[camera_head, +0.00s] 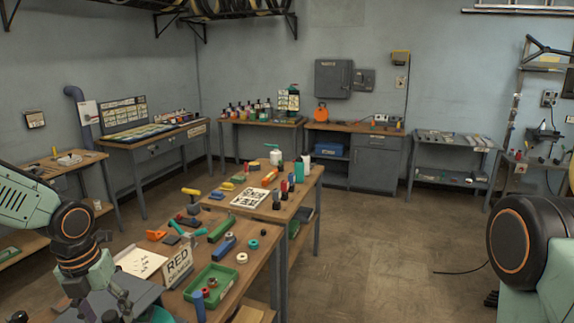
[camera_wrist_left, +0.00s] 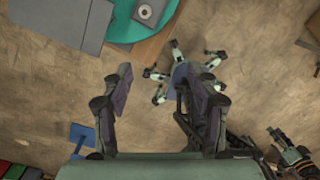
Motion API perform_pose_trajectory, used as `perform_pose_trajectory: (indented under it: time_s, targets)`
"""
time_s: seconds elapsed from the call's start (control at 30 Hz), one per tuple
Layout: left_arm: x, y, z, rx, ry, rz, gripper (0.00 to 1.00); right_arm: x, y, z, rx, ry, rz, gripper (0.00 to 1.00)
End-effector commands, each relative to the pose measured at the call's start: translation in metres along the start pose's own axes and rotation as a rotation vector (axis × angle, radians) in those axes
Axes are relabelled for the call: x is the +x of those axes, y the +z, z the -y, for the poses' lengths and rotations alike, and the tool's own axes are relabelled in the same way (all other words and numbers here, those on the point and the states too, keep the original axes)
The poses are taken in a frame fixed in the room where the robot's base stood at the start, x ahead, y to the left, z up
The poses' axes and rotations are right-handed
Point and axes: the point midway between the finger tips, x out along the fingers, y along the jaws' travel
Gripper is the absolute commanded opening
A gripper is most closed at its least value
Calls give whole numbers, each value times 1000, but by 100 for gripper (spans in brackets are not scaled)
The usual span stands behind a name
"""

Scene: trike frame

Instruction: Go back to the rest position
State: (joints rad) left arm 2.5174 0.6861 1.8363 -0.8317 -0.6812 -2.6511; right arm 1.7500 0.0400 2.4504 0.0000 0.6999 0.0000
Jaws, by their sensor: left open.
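My left gripper (camera_wrist_left: 152,95) is open in the left wrist view, with its two dark fingers well apart and nothing between them. The floor shows below it. In the head view my left arm comes in from the left and bends down at the lower left, beside the near workbench (camera_head: 262,262); its fingertips are hard to make out there. Part of my right arm shows at the right edge of the head view, but I cannot make out its gripper.
The workbench carries a green tray (camera_head: 212,284), a sign reading RED (camera_head: 178,265), a printed sheet (camera_head: 249,197) and several tools. A grey cabinet (camera_head: 376,160) stands at the back. Open floor (camera_head: 385,250) lies right of the workbench.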

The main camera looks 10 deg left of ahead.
Motion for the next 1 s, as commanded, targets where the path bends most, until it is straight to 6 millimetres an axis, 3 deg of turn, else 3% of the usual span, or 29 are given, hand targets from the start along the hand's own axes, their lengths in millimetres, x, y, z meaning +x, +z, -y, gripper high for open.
perform_pose_trajectory:
  time_s: [0.17, 0.37, 0.57, 0.77, 1.0]
  targets:
    - [2, 8, 16, -250, -74, 47, 59, 0, 0, 0, 0, 0, -1, 40]
    - [2, 15, 50, -674, -223, 82, 59, 0, 0, 0, 0, 0, -1, 40]
    - [21, 12, 84, -1140, -367, 44, 59, 11, 0, 0, 0, 0, 0, 40]
    - [60, -4, 111, -1615, -466, -47, 59, 30, 0, 0, 0, 0, -1, 40]
    - [130, -42, 128, -2198, -509, -170, 59, 62, 0, 0, 0, 0, -1, 40]
